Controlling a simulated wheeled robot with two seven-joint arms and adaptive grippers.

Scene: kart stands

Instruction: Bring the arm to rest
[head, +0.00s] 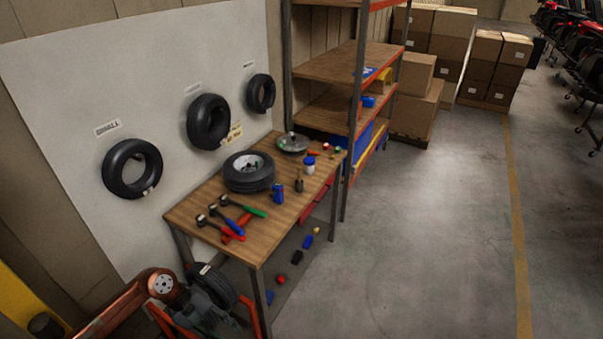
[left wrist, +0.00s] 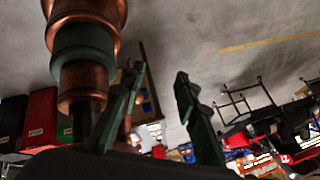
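My left gripper (left wrist: 160,80) shows in the left wrist view with its two dark green fingers spread apart. Nothing is between the fingers; behind them is grey floor. A copper-coloured link of my own arm fills the upper left of that view. In the head view my copper-coloured left arm comes in at the bottom left, low beside the workbench (head: 183,213). I cannot make out its fingers clearly there. My right gripper is in neither view.
The bench holds a wheel (head: 249,180), several hammers (head: 238,207), a blue can (head: 278,194) and a metal disc (head: 292,143). Shelving (head: 340,64) stands behind. Open floor (head: 430,220) lies right.

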